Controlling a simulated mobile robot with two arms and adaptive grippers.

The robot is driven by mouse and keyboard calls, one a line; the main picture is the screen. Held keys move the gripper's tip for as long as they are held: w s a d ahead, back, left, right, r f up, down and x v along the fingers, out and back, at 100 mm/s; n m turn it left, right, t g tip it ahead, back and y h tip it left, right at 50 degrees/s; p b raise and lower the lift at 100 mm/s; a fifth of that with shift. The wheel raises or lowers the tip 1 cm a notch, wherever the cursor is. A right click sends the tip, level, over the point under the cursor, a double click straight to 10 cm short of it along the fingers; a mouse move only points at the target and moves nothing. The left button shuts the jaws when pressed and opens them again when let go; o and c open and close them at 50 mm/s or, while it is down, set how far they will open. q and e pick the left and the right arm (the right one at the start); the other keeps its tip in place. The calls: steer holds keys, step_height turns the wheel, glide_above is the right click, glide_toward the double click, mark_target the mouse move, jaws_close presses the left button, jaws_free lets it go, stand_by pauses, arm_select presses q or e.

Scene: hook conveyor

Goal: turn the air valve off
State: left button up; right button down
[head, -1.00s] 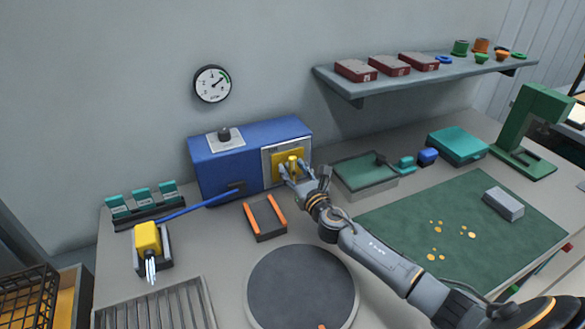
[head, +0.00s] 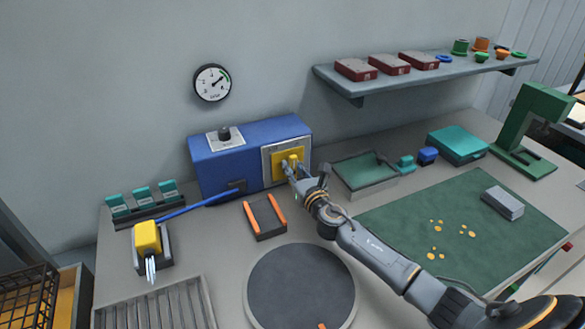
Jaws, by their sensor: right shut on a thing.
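The air valve is a yellow handle (head: 294,160) on a yellow plate (head: 280,166) in a grey frame, on the front of a blue box (head: 229,158) against the wall. My right gripper (head: 291,168) is at the plate and shut on the yellow handle, whose lower part its fingers hide. A black knob (head: 224,134) sits on a pale plate on top of the box. A round gauge (head: 212,83) hangs on the wall above, its needle toward the upper right. My left gripper is not in view.
A blue hose runs from the box to a yellow tool (head: 147,238) in a holder at left. An orange-sided cradle (head: 265,217) and a dark round plate (head: 301,286) lie in front. A grey-green tray (head: 365,175) stands right of the box, near my wrist.

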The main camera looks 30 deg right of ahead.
steer(key=m, duration=0.4)
steer(key=shift+d+f+b, duration=0.1)
steer(key=shift+d+b, duration=0.1)
steer(key=shift+b, duration=0.2)
steer(key=m, duration=0.5)
steer(key=shift+d+f+b, duration=0.1)
steer(key=shift+d+b, duration=0.05)
steer(key=shift+b, duration=0.15)
steer(key=m, duration=0.4)
steer(key=shift+d+f, duration=0.1)
steer(key=shift+f, duration=0.05)
steer(key=shift+f+m, duration=0.15)
steer(key=shift+m, duration=1.95)
steer(key=c, duration=1.2)
jaws_free()
